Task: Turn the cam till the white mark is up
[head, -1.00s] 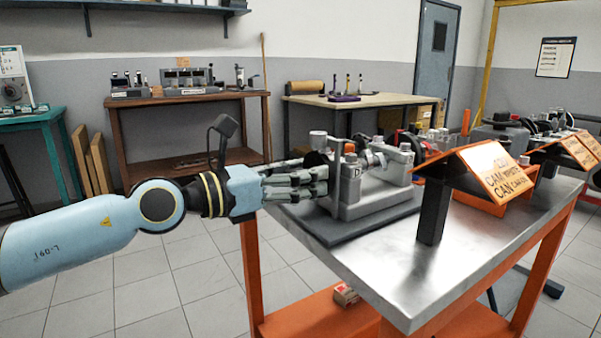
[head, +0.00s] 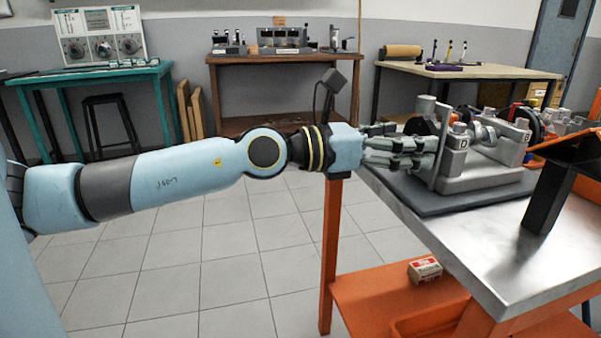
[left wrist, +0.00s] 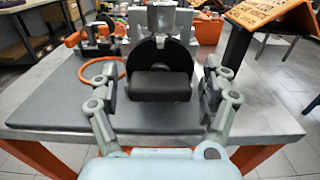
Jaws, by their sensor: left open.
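A grey metal stand (head: 482,178) marked D and B carries a shaft with light metal lobes (head: 483,133) between its posts. My left gripper (head: 432,153) is at the D end, level with the shaft. In the left wrist view the open left gripper (left wrist: 160,84) has one finger on each side of a thick black bar (left wrist: 160,87). The bar stands out before a black disc (left wrist: 148,56). Whether the fingers touch the bar I cannot tell. No white mark can be made out in either view. My right gripper is out of view.
The stand sits on a dark mat (head: 418,195) on a steel bench (head: 455,240). An orange ring (left wrist: 103,70) lies left of the fingers in the wrist view. A black post (head: 552,190) with an orange sign stands at the right. A small box (head: 425,269) lies on the lower shelf.

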